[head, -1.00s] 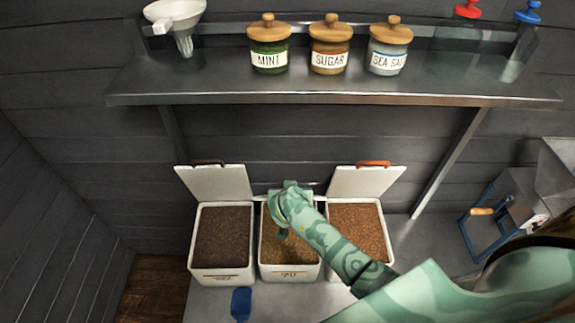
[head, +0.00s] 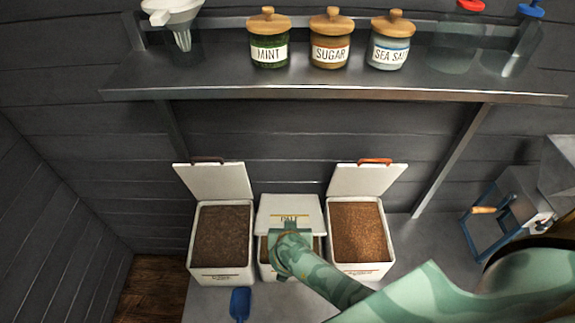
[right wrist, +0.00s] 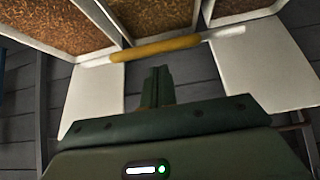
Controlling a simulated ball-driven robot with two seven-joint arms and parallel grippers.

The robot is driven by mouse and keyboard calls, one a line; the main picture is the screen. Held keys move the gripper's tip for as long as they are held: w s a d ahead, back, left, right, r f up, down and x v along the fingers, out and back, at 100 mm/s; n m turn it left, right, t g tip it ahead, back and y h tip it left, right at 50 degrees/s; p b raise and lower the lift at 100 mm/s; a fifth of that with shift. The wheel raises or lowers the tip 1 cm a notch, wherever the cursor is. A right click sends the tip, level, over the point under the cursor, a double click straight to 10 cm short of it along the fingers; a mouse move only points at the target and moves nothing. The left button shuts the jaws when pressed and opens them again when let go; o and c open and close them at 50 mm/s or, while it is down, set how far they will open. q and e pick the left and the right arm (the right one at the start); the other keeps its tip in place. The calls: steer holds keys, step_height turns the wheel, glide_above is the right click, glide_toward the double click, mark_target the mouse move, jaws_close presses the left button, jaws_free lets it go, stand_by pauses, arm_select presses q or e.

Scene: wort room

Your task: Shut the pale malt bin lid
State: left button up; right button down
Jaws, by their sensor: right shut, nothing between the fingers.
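The pale malt bin (head: 292,276) is the middle of three white bins in the head view. Its white lid (head: 290,207), labelled "PALE", is tilted partway down over the bin, and some grain still shows below its front edge. My right gripper (head: 282,256) is at that front edge, and its arm hides part of the bin. In the right wrist view my right gripper (right wrist: 158,88) is shut and empty, with its fingertips close to a yellow handle (right wrist: 155,48). I cannot tell whether they touch. My left gripper is not in view.
The left bin (head: 221,277) and right bin (head: 360,270) have open lids leaning back beside the middle one. A blue scoop (head: 240,304) lies in front. A shelf (head: 330,92) with jars hangs above. A blue-framed mill (head: 490,220) stands at the right.

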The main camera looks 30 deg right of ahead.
steer(key=f, duration=0.1)
steer(key=s+f+b, duration=0.1)
steer(key=f, duration=0.1)
steer(key=s+a+f+b, duration=0.1)
steer(key=f, duration=0.1)
steer(key=shift+s+a+f, duration=0.1)
steer(key=shift+s+f, duration=0.05)
steer(key=shift+s, duration=0.1)
step_height(320, 180, up, 8)
steer(key=p, duration=0.9)
